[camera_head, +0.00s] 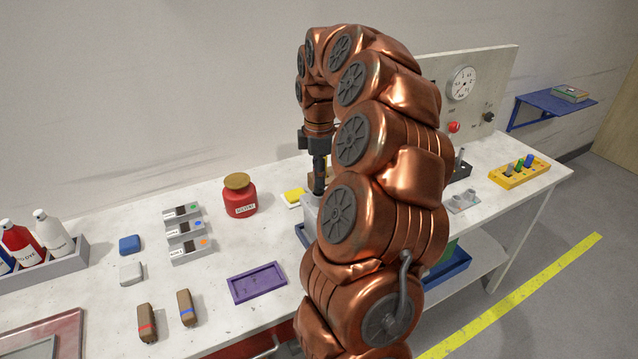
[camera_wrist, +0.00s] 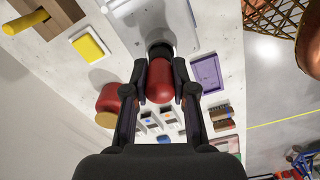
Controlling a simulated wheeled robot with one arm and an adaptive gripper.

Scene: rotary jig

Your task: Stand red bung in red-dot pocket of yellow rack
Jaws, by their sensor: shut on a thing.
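In the wrist view my gripper (camera_wrist: 160,68) is shut on the red bung (camera_wrist: 160,84), a rounded red piece between the two fingers. A dark round part (camera_wrist: 160,48) shows just beyond the bung; I cannot tell whether they touch. In the head view my gripper (camera_head: 319,175) points down over the middle of the bench, and my arm hides much around it; the bung cannot be made out there. The yellow rack (camera_head: 510,180) is at the bench's right end, well away from my gripper. It holds grey, green and blue pieces. Its red dot is too small to tell.
A red jar (camera_head: 240,196) with a tan lid stands left of my gripper. A purple tray (camera_head: 257,283) lies in front. A grey block (camera_head: 465,201) is left of the rack. A panel with a dial (camera_head: 462,83) stands behind. My arm covers the bench's middle right.

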